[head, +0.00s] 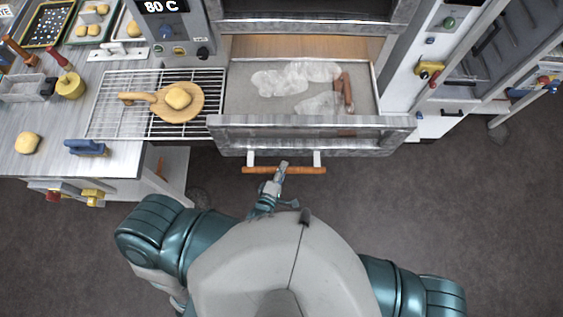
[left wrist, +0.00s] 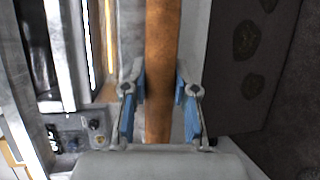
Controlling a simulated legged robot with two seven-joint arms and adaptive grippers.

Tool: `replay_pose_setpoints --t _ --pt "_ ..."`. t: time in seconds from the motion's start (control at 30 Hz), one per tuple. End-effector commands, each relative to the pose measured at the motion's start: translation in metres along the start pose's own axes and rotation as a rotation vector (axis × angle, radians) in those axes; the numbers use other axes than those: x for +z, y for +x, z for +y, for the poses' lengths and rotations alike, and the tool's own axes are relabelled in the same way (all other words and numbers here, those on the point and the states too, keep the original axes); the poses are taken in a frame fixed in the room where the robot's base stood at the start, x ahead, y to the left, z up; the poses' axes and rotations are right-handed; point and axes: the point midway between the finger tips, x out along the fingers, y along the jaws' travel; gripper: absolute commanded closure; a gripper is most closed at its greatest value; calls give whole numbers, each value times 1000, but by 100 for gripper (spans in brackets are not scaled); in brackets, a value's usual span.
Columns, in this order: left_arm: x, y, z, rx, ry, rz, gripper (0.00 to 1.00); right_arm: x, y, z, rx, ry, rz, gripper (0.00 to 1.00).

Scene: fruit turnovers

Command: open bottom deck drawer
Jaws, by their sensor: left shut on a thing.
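The bottom deck drawer (head: 235,122) stands pulled out from the oven, so I see into it from above. Inside lie pale, floury-looking patches (head: 280,82) and brown sticks (head: 347,90). Its orange-brown bar handle (head: 310,170) sits on two light brackets in front of the drawer face. My left gripper (head: 281,171) is at the middle of this handle and shut on it. In the left wrist view the handle (left wrist: 162,50) runs between the blue-padded fingers of my left gripper (left wrist: 160,88). My right gripper does not show.
A counter (head: 60,165) at left holds a wire rack (head: 105,90) with a round wooden board (head: 190,112) and a dough piece (head: 178,98). A rack cart (head: 510,50) stands at right. The dark floor (head: 480,210) at right is clear.

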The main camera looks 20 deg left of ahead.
Motion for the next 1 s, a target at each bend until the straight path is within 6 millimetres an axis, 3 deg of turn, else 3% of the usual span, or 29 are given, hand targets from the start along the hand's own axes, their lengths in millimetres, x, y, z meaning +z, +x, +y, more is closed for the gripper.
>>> replay_pose_setpoints --t 0.23,0.27,0.37,0.73,0.87,1.0 --pt "5 -1 -6 -16 -2 -9 100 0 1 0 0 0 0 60" --pt "5 -1 -6 -16 -2 -9 70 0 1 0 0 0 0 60" --pt "4 -1 -5 -14 -2 -8 46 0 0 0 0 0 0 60" --pt "0 -6 -3 -7 -2 -4 46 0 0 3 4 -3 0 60" --pt "-1 -25 -4 -10 -2 -5 46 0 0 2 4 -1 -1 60" --pt "1 -57 -4 -11 -2 -5 46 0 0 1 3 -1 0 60"
